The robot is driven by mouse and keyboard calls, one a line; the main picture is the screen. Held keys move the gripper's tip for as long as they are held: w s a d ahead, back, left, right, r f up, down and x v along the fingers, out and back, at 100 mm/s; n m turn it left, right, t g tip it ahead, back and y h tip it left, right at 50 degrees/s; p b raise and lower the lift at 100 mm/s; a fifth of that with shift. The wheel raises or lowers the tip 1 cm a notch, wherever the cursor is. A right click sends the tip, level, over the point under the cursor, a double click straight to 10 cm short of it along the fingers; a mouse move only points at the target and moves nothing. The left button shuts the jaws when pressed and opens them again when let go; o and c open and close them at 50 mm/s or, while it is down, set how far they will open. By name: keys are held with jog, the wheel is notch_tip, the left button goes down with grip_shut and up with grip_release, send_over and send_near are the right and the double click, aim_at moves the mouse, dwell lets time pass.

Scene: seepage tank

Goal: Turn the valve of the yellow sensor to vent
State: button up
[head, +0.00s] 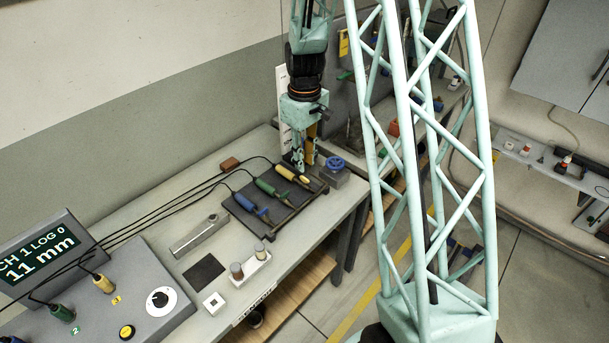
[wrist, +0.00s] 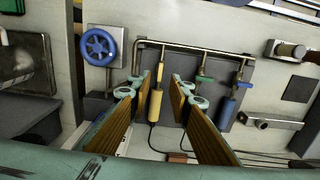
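The yellow sensor (head: 286,173) lies on the dark sensor board, leftmost of three sensors in the wrist view (wrist: 155,106). Its small yellow valve lever (head: 304,180) sits at the end near the pipe; in the wrist view the valve (wrist: 160,73) shows small between the fingertips, and its exact lever angle is hard to tell. My gripper (head: 299,165) points down above the board near the yellow sensor. In the wrist view my gripper (wrist: 159,84) is open, its two fingers on either side of the yellow sensor, with nothing held.
The green sensor (head: 268,188) and blue sensor (head: 244,202) lie alongside. A blue handwheel (head: 336,163) stands close to my gripper. A metal pipe (wrist: 195,46) runs along the board's edge. Black cables lead to the console (head: 130,290) with its display (head: 42,255).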

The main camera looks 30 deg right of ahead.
aim_at(305, 178)
jog(key=shift+f, duration=3.3)
jog(key=shift+c, duration=0.5)
grip_shut()
